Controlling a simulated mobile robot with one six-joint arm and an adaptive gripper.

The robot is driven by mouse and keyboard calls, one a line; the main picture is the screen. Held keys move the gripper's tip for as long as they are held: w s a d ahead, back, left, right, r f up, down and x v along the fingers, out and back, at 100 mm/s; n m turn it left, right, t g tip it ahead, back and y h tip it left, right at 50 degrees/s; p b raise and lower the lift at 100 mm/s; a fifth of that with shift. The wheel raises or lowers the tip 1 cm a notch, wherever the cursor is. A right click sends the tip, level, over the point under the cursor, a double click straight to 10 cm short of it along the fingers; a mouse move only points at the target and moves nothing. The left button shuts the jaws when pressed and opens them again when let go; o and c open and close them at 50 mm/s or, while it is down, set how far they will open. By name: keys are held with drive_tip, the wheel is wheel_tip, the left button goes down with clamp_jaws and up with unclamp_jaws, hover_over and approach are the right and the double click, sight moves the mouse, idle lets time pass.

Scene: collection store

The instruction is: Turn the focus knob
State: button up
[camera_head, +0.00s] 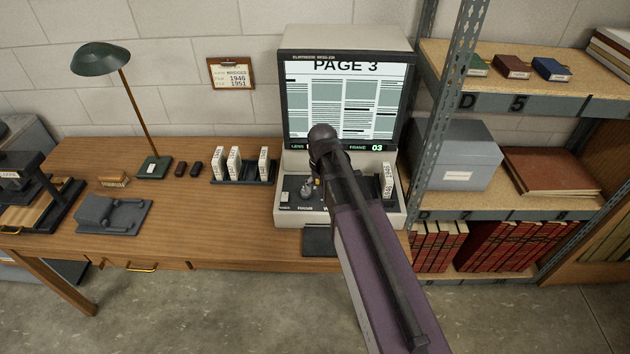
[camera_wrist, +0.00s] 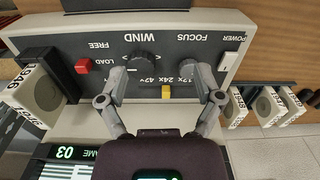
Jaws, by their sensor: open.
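The microfilm reader (camera_head: 346,56) stands on the desk, its screen showing PAGE 3 and frame 03. In the wrist view its control panel (camera_wrist: 75,42) appears upside down. The dark focus knob (camera_wrist: 187,69) sits by the FOCUS label, close to the right fingertip. The wind knob (camera_wrist: 143,61) is close to the left fingertip. My gripper (camera_wrist: 161,76) is open over the panel, its fingers spread across both knobs; I cannot tell whether either touches. In the head view my arm hides much of the panel, and my gripper (camera_head: 312,186) shows only partly.
A yellow lens slider (camera_wrist: 166,92) lies between my fingers. A red load button (camera_wrist: 82,66) and a power switch (camera_wrist: 228,61) flank the knobs. Film boxes in a rack (camera_head: 260,174) stand left of the reader; a metal shelf (camera_head: 440,130) stands close on the right.

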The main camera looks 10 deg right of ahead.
drive_tip(key=s+d+f+n+b, duration=0.1)
drive_tip(key=s+d+f+b, duration=0.2)
drive_tip(key=s, duration=0.8)
wheel_tip(320, 180, down, 3)
drive_tip(key=shift+d+r+n+b, duration=0.2)
drive_tip(key=shift+n+b, duration=0.1)
drive_tip(key=shift+b, duration=0.8)
idle(1.0)
